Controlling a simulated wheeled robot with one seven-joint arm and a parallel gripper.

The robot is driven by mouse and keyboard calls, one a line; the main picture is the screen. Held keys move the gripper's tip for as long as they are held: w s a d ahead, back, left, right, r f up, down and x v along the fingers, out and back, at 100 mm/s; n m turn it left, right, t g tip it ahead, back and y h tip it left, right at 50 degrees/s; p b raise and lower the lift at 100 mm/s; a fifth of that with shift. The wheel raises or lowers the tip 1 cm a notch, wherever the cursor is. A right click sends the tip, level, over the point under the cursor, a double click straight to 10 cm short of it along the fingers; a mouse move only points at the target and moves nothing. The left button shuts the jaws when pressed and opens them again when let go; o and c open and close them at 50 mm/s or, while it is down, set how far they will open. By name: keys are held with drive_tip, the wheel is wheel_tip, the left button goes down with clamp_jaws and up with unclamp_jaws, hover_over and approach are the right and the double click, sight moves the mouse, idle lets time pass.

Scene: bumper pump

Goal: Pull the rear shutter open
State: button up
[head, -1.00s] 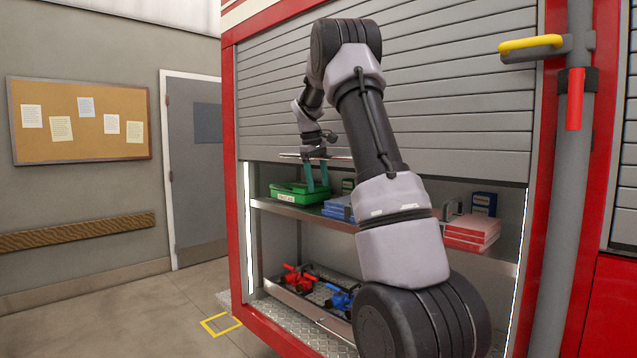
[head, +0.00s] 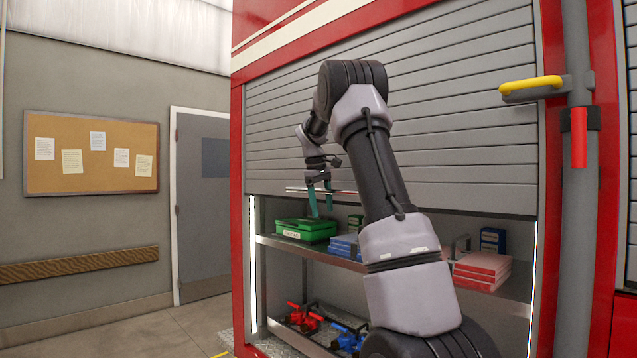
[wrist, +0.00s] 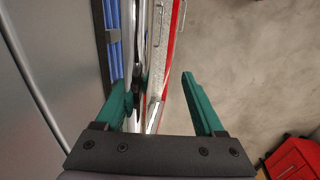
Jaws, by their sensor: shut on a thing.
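The grey slatted rear shutter (head: 450,130) is partly raised, with its lower edge above the shelf and the compartment open below it. A thin pull bar (head: 346,192) runs along its lower left edge. My gripper (head: 320,202) is at this bar, its teal fingers pointing down and shut on it. In the wrist view, my gripper (wrist: 157,88) has its two fingers on either side of a long shiny strip that I take for the bar. The exact contact is hard to make out.
Below the shutter, a shelf (head: 345,262) holds a green case (head: 306,230), blue boxes (head: 345,245) and red boxes (head: 482,268). Red (head: 303,317) and blue (head: 347,340) fittings lie lower down. A grey post with a yellow handle (head: 531,86) stands right. Floor at left is clear.

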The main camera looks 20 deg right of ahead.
wheel_tip(320, 180, up, 8)
drive_tip(key=a, duration=0.2)
drive_tip(key=shift+s, duration=0.25)
idle(0.5)
drive_tip(key=shift+r, duration=0.1)
